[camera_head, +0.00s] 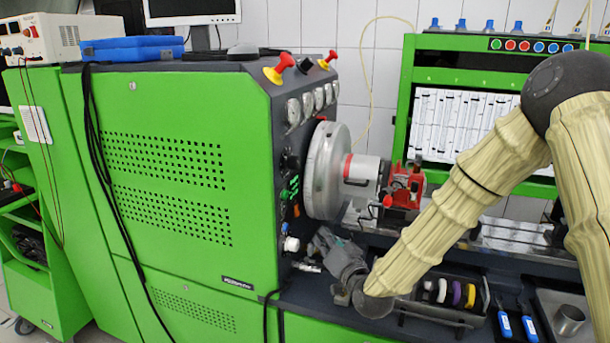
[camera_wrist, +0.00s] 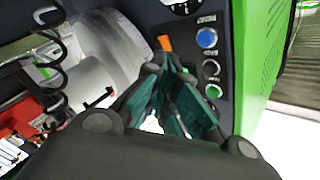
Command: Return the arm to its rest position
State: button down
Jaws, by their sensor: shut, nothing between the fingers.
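My arm reaches in from the right of the head view, in a pale ribbed sleeve, and bends down toward the bench. My gripper (camera_head: 326,242) is low beside the front panel of the green test bench (camera_head: 190,190), below the large silver disc (camera_head: 325,170). In the wrist view, my gripper (camera_wrist: 176,108) shows dark fingers with green pads, shut with nothing held. They point toward the panel with a blue button (camera_wrist: 207,38), a green button (camera_wrist: 213,91) and an orange switch (camera_wrist: 165,43). I cannot tell the exact gap to the panel.
A red pump unit (camera_head: 404,186) sits right of the disc. A tray with coloured rings (camera_head: 456,293), blue-handled tools (camera_head: 505,324) and a metal cup (camera_head: 569,320) lie near my forearm. A black cable (camera_head: 267,315) hangs at the bench corner. A green rack stands behind.

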jog(key=s+d+f+g+h, duration=0.1)
jog(key=s+d+f+g, duration=0.15)
jog(key=s+f, duration=0.55)
jog(key=s+d+f+g+h, duration=0.2)
jog(key=s+d+f, duration=0.15)
jog(key=f, duration=0.75)
jog(key=s+d+f+g+h, duration=0.1)
jog(key=s+d+f+g, duration=0.15)
jog(key=s+f, duration=0.55)
jog(key=s+d+f+g+h, duration=0.1)
jog(key=s+d+f+g, duration=0.2)
jog(key=s, duration=0.7)
jog(key=s+d+f+n+g+h, duration=0.1)
jog(key=s+d+f+g, duration=0.2)
jog(key=s+f, duration=0.3)
jog(key=s+d+f+g+h, duration=0.1)
jog(key=s+d+f+g, duration=0.2)
jog(key=s, duration=1)
notch_tip(320, 180, down, 3)
jog(key=shift+s+d+r+n+h, duration=0.2)
jog(key=shift+s+d+n+h, duration=0.15)
jog(key=shift+d, duration=0.9)
